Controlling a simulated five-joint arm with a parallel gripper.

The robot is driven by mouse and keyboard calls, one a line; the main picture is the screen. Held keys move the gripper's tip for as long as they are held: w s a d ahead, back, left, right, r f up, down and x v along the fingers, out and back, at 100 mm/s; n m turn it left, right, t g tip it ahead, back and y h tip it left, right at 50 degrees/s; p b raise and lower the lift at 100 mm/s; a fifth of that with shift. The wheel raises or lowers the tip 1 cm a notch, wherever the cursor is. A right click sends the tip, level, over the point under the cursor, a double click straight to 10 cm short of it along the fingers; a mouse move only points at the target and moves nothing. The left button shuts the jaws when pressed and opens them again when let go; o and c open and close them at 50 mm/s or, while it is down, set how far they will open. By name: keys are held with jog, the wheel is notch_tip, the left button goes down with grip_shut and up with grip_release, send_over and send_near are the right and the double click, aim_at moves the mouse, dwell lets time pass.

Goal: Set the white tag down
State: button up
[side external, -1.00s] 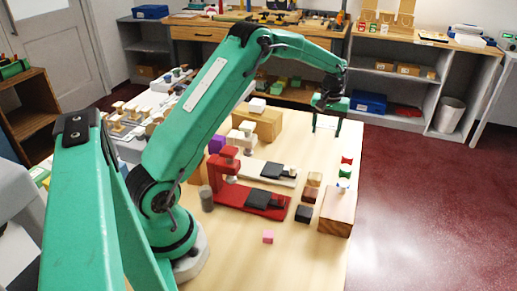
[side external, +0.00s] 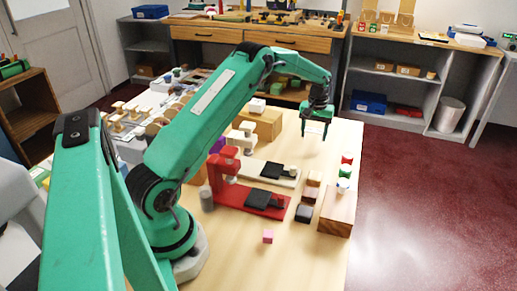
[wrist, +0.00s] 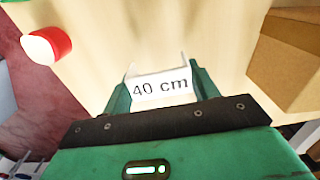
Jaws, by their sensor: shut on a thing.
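The white tag (wrist: 160,87), printed "40 cm", sits between the two green fingers of my gripper (wrist: 160,92) in the wrist view. My gripper is shut on it, with the tag's printed face toward the camera. In the side external view, my gripper (side external: 315,132) points down over the far right part of the pale tabletop (side external: 300,160). The tag is too small to make out there. I cannot tell whether it touches the table.
A wooden box (side external: 268,123) stands left of my gripper. A red stand (side external: 240,193), dark blocks and a wooden block (side external: 338,210) bearing small coloured pieces are nearer the camera. The tabletop right around my gripper is clear.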

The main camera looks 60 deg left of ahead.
aim_at(314, 130)
jog(key=shift+f, duration=1.1)
jog(key=shift+f, duration=0.15)
jog(key=o, duration=0.9)
jog(key=shift+o, duration=0.2)
notch_tip(314, 130, up, 12)
jog(key=shift+r, duration=0.2)
jog(key=shift+r, duration=0.1)
